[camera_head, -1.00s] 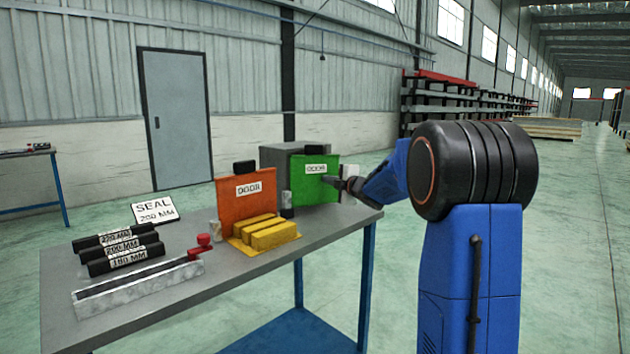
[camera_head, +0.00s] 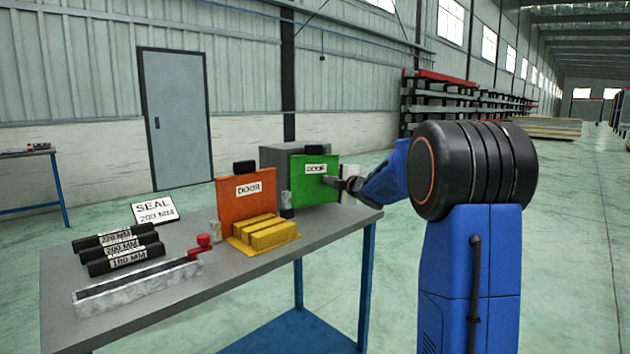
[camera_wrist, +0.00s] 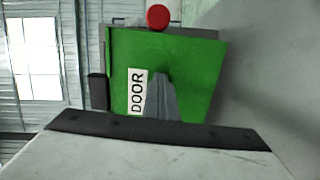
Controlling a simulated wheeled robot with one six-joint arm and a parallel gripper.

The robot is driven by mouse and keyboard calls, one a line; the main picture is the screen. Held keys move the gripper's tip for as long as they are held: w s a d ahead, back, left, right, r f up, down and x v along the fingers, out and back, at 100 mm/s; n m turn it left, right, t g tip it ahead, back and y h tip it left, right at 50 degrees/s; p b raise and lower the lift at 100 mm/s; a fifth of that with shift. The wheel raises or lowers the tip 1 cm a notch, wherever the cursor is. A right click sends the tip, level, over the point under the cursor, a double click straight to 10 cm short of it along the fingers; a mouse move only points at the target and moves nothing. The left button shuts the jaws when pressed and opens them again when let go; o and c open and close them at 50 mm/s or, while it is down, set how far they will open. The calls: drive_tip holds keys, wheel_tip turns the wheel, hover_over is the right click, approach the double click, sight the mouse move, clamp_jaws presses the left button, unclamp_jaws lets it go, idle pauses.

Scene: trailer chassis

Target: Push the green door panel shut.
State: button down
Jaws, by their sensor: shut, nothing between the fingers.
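The green door panel (camera_head: 312,183) stands upright on the table at the front of a grey box (camera_head: 284,157), with a white DOOR label on it. It also fills the middle of the wrist view (camera_wrist: 190,68). My gripper (camera_head: 328,180) is shut and empty, with its tip at the panel's face near the right side in the head view. In the wrist view its tip (camera_wrist: 161,80) overlaps the panel just beside the label. I cannot tell whether it touches. A red round knob (camera_wrist: 158,17) shows beyond the panel's edge in the wrist view.
An orange DOOR panel (camera_head: 246,204) stands to the left, with yellow blocks (camera_head: 266,234) in front of it. Black labelled rolls (camera_head: 120,250), a SEAL sign (camera_head: 155,210) and a grey channel (camera_head: 138,284) lie farther left on the table (camera_head: 225,274). The table's front right is clear.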

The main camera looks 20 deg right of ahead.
drive_tip(key=shift+d+f, duration=0.2)
drive_tip(key=shift+f, duration=0.1)
drive_tip(key=s, duration=0.2)
drive_tip(key=s+d, duration=0.1)
drive_tip(key=s, duration=0.1)
drive_tip(key=shift+s+d+r, duration=0.15)
drive_tip(key=shift+s+d, duration=0.05)
drive_tip(key=shift+s, duration=0.1)
idle(0.4)
drive_tip(key=s+a+f+m+g+h, duration=0.1)
drive_tip(key=s+a+m+g+h, duration=0.25)
drive_tip(key=s, duration=0.55)
drive_tip(key=s+a+f+m+g+h, duration=0.1)
drive_tip(key=s+a+m+h, duration=0.1)
drive_tip(key=s+a+m, duration=0.4)
drive_tip(key=s+a+f+m+g+y, duration=0.1)
drive_tip(key=s+a+f, duration=0.3)
drive_tip(key=s, duration=0.8)
drive_tip(key=s+a+f+m+g+y, duration=0.1)
drive_tip(key=s+a+f+m+g, duration=0.3)
drive_tip(key=s+f, duration=0.4)
drive_tip(key=s+a+f+m+g+y, duration=0.2)
drive_tip(key=s+a+f, duration=0.4)
drive_tip(key=s, duration=1.1)
drive_tip(key=shift+s+f+m+g, duration=0.25)
drive_tip(key=shift+f+m+g, duration=0.2)
drive_tip(key=shift+f+m, duration=0.2)
